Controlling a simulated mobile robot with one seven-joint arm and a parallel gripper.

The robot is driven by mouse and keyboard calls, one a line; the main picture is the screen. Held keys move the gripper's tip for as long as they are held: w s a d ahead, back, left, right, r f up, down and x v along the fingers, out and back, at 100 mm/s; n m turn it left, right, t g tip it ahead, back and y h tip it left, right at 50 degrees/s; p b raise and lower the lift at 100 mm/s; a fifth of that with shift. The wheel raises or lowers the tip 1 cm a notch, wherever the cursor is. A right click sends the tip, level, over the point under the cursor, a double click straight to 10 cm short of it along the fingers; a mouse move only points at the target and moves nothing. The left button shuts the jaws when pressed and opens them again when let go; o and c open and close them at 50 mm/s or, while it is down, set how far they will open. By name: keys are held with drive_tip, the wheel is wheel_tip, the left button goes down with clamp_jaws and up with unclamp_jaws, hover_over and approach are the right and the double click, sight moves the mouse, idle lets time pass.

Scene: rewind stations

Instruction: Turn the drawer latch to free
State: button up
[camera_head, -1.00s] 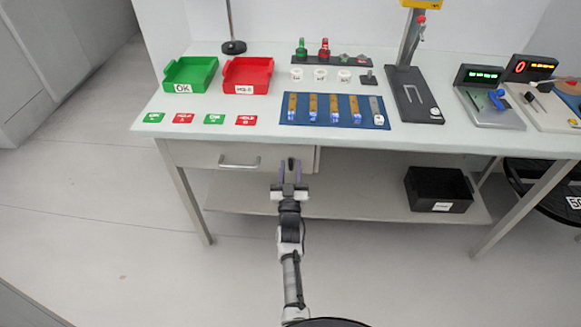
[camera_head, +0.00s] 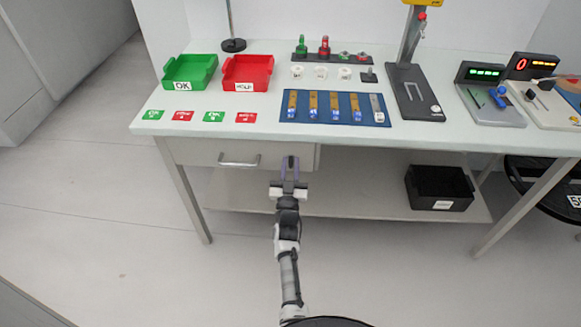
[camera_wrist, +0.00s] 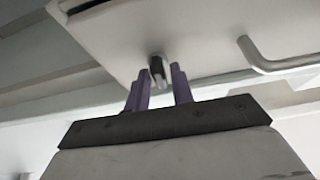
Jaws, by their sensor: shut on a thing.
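The drawer (camera_head: 205,152) is a pale front under the left part of the bench and looks closed. Its bar handle (camera_head: 239,163) is left of my gripper (camera_head: 289,160) in the head view; the handle (camera_wrist: 285,62) shows at the upper right in the wrist view. The drawer latch (camera_wrist: 157,70) is a small dark and grey knob on the drawer front. My gripper (camera_wrist: 160,76) has its purple fingers on both sides of the latch and is shut on it. In the head view my gripper hides the latch. I cannot tell the latch's exact angle.
The bench top (camera_head: 260,133) overhangs the drawer just above my gripper. A lower shelf (camera_head: 345,200) runs beneath, with a black bin (camera_head: 438,188) at its right. A green tray (camera_head: 190,72) and a red tray (camera_head: 247,72) stand on top. The floor at left is clear.

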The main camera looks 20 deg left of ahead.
drive_tip(key=o, duration=0.7)
drive_tip(key=shift+o, duration=0.2)
drive_tip(key=shift+s+d+f, duration=0.15)
drive_tip(key=shift+s+f, duration=0.15)
drive_tip(key=shift+s, duration=0.1)
drive_tip(key=b+v, duration=0.3)
drive_tip(key=v, duration=0.9)
drive_tip(key=shift+s, duration=0.4)
